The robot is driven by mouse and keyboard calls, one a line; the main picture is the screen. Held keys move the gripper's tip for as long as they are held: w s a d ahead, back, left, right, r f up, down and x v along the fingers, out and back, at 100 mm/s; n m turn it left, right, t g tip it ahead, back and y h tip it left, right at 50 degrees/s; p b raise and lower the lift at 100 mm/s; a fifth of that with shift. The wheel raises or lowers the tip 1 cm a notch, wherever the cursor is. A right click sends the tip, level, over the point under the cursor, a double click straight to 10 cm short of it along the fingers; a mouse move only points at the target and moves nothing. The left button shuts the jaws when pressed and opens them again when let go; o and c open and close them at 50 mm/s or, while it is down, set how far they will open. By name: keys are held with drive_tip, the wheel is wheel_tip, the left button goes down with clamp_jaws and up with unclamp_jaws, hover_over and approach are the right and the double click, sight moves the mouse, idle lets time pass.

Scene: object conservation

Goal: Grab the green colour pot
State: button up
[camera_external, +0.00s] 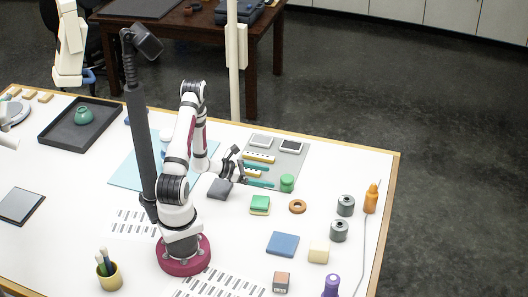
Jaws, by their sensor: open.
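A small green pot (287,184) stands upright on the white table, at the lower right edge of a grey board. My gripper (270,176) is open, with two long teal fingers pointing right, toward the pot. The fingertips end just left of the pot. I cannot tell from this view whether the near finger touches it. A teal rounded vessel (84,114) lies in a black tray at the far left, well away from my gripper.
A green-and-yellow block (260,205), an orange ring (297,206) and a dark grey block (220,189) sit nearby. Grey cylinders (345,205) and an orange bottle (371,198) stand at right.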

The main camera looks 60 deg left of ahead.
sight(288, 181)
drive_tip(key=x, duration=0.9)
drive_tip(key=shift+w+d+f, duration=0.1)
drive_tip(key=shift+d, duration=0.15)
drive_tip(key=c, duration=1.5)
